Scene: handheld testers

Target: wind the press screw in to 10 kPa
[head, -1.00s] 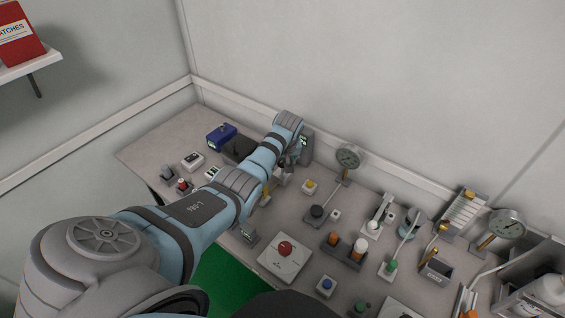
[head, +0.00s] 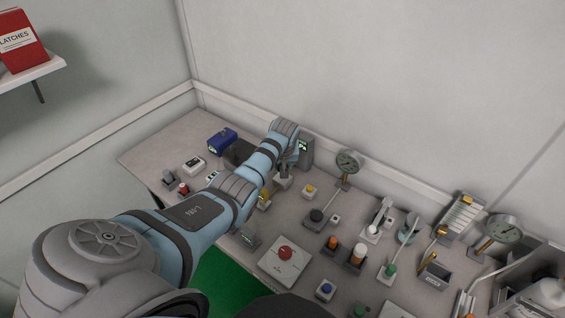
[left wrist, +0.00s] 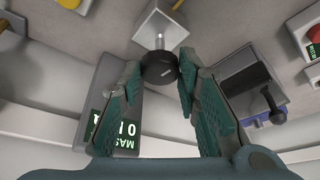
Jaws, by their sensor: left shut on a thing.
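My left gripper (left wrist: 157,85) reaches to the back of the bench; it also shows in the head view (head: 285,170). It is shut on a round black knob (left wrist: 160,69), which sits on a short metal shaft rising from a pale square block (left wrist: 158,27). The fingertips lie on both sides of the knob. Two dial gauges on brass stems stand on the bench, one near the middle back (head: 348,161) and one at the right (head: 503,229). I cannot tell which part is the press screw, and the dial readings are too small to read. My right gripper is not in view.
A grey box with a green-lit display (head: 304,150) stands close beside the left gripper; its display (left wrist: 125,130) is partly cut by a finger. A blue box (head: 222,139) lies to the left. A red-button plate (head: 285,258) and several small testers crowd the bench.

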